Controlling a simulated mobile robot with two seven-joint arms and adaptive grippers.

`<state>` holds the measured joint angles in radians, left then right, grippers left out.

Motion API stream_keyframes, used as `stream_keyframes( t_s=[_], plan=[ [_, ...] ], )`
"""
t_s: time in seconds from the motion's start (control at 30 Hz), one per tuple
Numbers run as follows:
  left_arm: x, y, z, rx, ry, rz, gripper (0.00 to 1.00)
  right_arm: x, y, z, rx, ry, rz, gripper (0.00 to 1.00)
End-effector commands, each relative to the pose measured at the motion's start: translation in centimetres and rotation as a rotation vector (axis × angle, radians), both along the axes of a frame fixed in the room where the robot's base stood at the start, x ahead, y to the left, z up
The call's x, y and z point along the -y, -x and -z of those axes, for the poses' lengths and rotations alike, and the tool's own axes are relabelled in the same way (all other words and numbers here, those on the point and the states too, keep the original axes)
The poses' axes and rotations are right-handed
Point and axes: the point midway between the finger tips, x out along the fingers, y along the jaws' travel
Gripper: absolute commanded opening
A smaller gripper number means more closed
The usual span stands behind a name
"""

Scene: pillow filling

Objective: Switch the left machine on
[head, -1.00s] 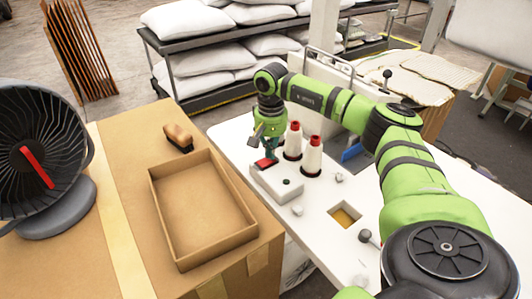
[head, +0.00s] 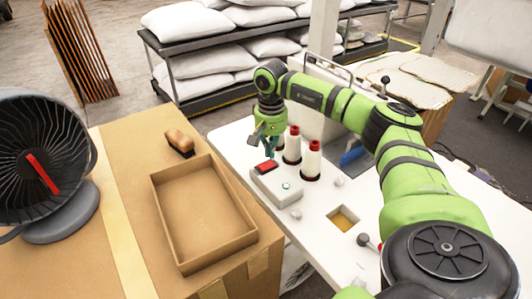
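A small white control box (head: 277,187) sits on the white machine table (head: 315,232). It has a red rocker switch (head: 265,167) on top and a small lamp (head: 286,186) that glows green. My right gripper (head: 271,153) points down just above and beyond the red switch, apart from it. Its fingers are small and partly overlap, so their opening is unclear. My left gripper is not in view.
Two white thread cones with red tops (head: 311,160) stand close beside the gripper. A cardboard tray (head: 205,213) and a brown brush (head: 180,142) lie on the box at left, next to a black fan (head: 38,150). Shelves of white pillows (head: 187,22) stand behind.

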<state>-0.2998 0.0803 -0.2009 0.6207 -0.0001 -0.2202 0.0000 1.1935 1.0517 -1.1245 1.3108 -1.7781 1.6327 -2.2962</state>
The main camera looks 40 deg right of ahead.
Motion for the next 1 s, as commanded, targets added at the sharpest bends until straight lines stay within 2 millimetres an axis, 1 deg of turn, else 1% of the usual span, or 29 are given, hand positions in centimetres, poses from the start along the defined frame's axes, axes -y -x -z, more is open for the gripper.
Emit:
stream_keyframes(
  t_s=[0.03, 0.47, 1.0],
  plan=[
    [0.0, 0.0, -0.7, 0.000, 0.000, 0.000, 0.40, 0.0, 0.0, -0.8, 0.001, 0.001, 0.000, 0.00],
    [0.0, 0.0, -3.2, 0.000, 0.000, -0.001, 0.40, 0.0, 0.0, -4.1, 0.001, 0.000, 0.001, 0.00],
    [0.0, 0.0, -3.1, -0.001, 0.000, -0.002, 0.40, 0.0, 0.0, -4.1, 0.000, 0.000, 0.001, 0.00]
  ],
)
